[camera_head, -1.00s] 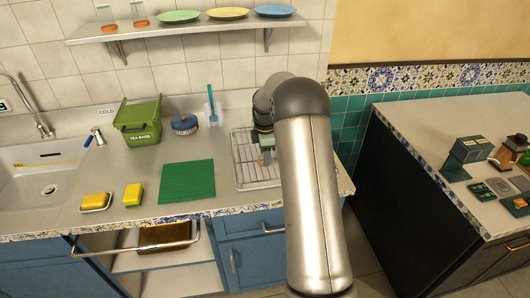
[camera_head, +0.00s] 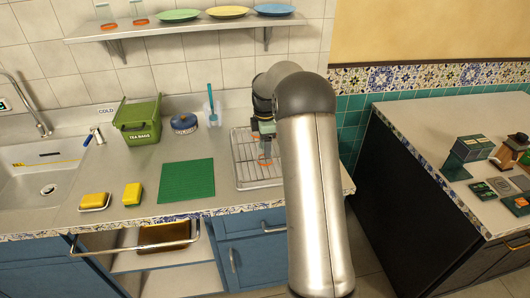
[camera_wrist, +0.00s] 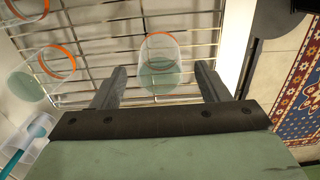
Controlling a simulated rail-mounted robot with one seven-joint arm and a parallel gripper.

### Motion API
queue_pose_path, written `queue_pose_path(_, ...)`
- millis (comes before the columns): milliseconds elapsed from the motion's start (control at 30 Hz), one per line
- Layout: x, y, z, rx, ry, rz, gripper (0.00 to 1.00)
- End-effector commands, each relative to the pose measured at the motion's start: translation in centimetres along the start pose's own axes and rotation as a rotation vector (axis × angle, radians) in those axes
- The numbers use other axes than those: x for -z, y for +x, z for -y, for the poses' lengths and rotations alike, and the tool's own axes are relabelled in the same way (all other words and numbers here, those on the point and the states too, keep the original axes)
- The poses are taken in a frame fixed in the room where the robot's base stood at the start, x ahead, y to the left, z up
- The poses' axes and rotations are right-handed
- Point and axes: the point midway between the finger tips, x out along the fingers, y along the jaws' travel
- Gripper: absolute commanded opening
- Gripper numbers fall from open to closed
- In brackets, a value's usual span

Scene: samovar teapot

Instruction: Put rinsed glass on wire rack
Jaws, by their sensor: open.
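A clear glass with an orange rim stands on the wire rack (camera_head: 243,174), rim down. It shows in the head view (camera_head: 265,160) just below my gripper (camera_head: 265,136). In the wrist view, the glass (camera_wrist: 159,66) is ahead of and between the two spread fingers of my gripper (camera_wrist: 158,72), its greenish base nearer the camera. My gripper is open and a little above the glass. My arm hides the right part of the rack in the head view.
A holder with a blue brush (camera_head: 213,110) stands at the rack's back left. A green mat (camera_head: 186,181) lies left of the rack. Two glasses (camera_head: 137,15) and several plates (camera_head: 228,11) are on the wall shelf (camera_head: 185,28). A green tea-bag box (camera_head: 137,122) stands farther left.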

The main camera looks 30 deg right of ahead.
Motion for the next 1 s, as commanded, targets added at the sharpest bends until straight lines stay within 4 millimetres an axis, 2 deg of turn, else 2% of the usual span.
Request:
queue_pose_path(100,0.0,-2.7,-0.1,-0.005,0.0,0.0,0.69)
queue_pose_path(300,0.0,-6.2,-0.1,-0.003,0.0,0.0,0.69)
queue_pose_path(567,0.0,-7.8,0.1,0.0,0.001,0.0,0.69)
queue_pose_path(667,0.7,-8.3,0.9,-0.001,0.027,0.002,0.69)
queue_pose_path(767,2.5,-9.7,3.7,-0.008,0.122,0.007,0.69)
queue_pose_path(833,4.3,-10.8,7.1,-0.014,0.236,0.01,0.69)
queue_pose_path(967,7.2,-12.0,15.7,-0.03,0.512,0.011,0.69)
queue_pose_path(1000,7.8,-11.9,18.5,-0.035,0.601,0.008,0.69)
